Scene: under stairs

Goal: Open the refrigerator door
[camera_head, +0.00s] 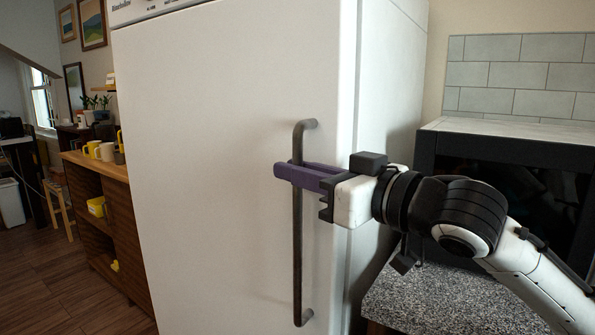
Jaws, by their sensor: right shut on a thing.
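The white refrigerator (215,170) fills the middle of the head view, and its door looks closed. A dark vertical bar handle (298,250) is on the right part of the door. My right gripper (290,172) comes in from the right and is shut on the upper part of the handle, with its purple fingers around the bar. The fingers hide a short stretch of the bar. My left gripper is not in view.
A speckled counter (455,300) and a black-fronted appliance (510,175) stand close to the right of the refrigerator, beside my right arm. A wooden shelf unit (125,245) with yellow cups stands to the left. Wooden floor (60,290) shows free at the lower left.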

